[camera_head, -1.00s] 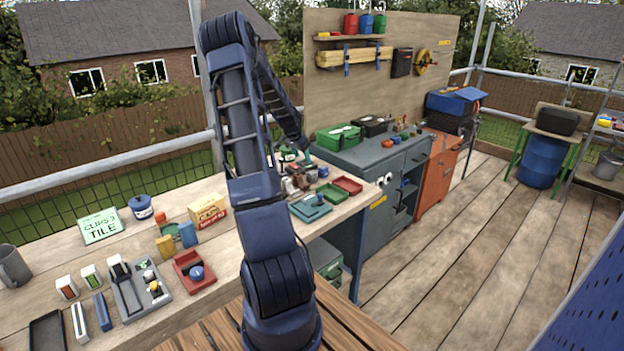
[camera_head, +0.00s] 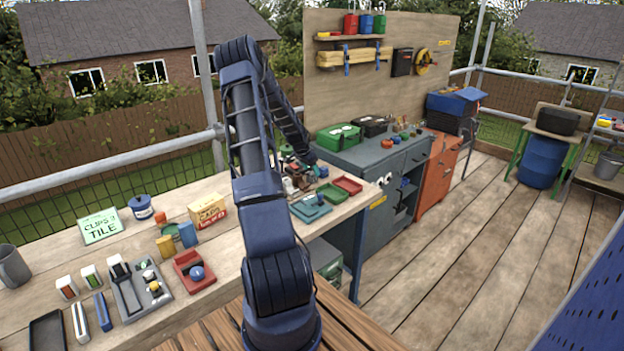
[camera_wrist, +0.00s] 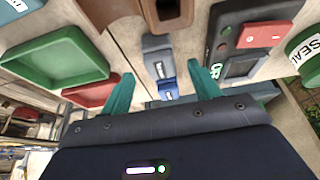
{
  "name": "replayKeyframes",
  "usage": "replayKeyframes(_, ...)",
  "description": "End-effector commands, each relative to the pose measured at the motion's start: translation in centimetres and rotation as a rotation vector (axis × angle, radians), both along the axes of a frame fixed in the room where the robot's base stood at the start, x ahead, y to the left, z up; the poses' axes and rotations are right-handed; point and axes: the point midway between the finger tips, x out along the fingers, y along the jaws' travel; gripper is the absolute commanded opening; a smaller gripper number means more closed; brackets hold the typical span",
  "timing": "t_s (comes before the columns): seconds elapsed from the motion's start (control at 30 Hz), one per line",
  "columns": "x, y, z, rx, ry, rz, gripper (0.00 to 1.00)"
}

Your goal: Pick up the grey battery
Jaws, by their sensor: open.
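A small grey block, which looks like the grey battery (camera_wrist: 157,57), stands on the bench in the upper middle of the wrist view. A small blue block (camera_wrist: 168,80) with a white label is right beside it, nearer to me. My gripper (camera_wrist: 161,74) is open, its two teal fingers spread left and right of these blocks, with nothing held. In the head view my gripper is small and mostly lost among the crowded items at the bench's far end, so I cannot pick out the grey battery there.
In the wrist view a dark charger-like box with a red block (camera_wrist: 262,34) stands close on the right. A brown holder (camera_wrist: 166,28) is just beyond. Green (camera_wrist: 50,62) and red (camera_wrist: 92,94) trays lie left. A green sealant tub (camera_wrist: 306,50) is far right.

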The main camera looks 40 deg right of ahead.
Motion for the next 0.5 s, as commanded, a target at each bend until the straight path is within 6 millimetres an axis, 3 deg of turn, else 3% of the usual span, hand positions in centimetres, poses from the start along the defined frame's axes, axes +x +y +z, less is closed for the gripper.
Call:
replayKeyframes(0.2,0.0,-1.0,-2.9,0.001,0.001,-0.002,0.62)
replayKeyframes(0.5,0.1,-1.2,-3.4,0.000,-0.001,0.000,0.60)
